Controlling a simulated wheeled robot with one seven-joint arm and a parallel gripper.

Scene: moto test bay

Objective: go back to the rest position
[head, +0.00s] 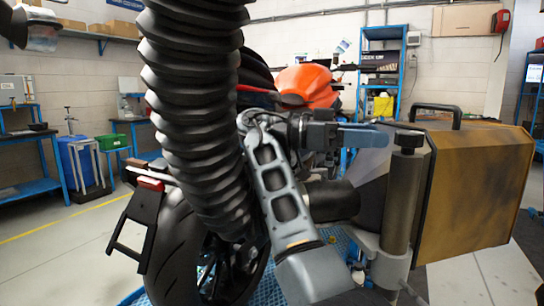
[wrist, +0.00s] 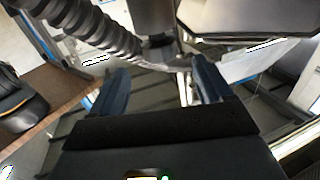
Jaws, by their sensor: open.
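My gripper (wrist: 163,85) shows in the wrist view with its two blue fingers spread wide and nothing between them. In the head view, a blue finger (head: 365,138) points right, close to the top of a dark upright post; I cannot tell whether they touch. The grey arm links below it stand in front of the motorcycle. In the wrist view, a ribbed hose and a dark cylinder lie beyond the fingers.
A thick black ribbed hose (head: 200,110) hangs in front of the motorcycle's rear tyre (head: 178,245). A brown-sided case (head: 475,190) with a black handle stands at right. An orange motorcycle tank (head: 305,84) is behind. Open floor (head: 65,255) lies at left.

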